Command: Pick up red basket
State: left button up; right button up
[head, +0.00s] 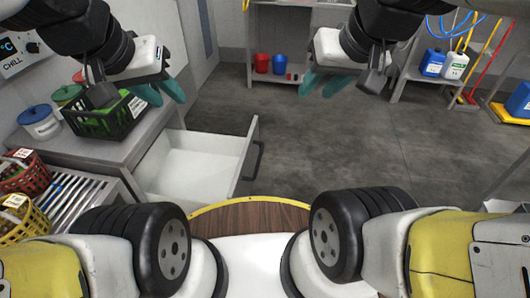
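The red basket (36,178) stands at the left edge of the view, partly cut off, with a white tag and dark contents in it. It sits by a slatted metal rack. My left gripper (161,92) hangs at the upper left, above and to the right of the basket and well apart from it. Its teal fingers are spread and hold nothing. My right gripper (325,84) hangs at the upper middle over the floor. Its teal fingers are also apart and empty.
A yellow basket (30,222) stands just in front of the red one. Behind are a black crate (108,127) and lidded pots (39,122). A white drawer (190,165) stands open. Red (262,63) and blue (279,64) buckets sit on a far shelf. The floor between is clear.

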aim_at(32, 180)
jog(key=u, duration=1.95)
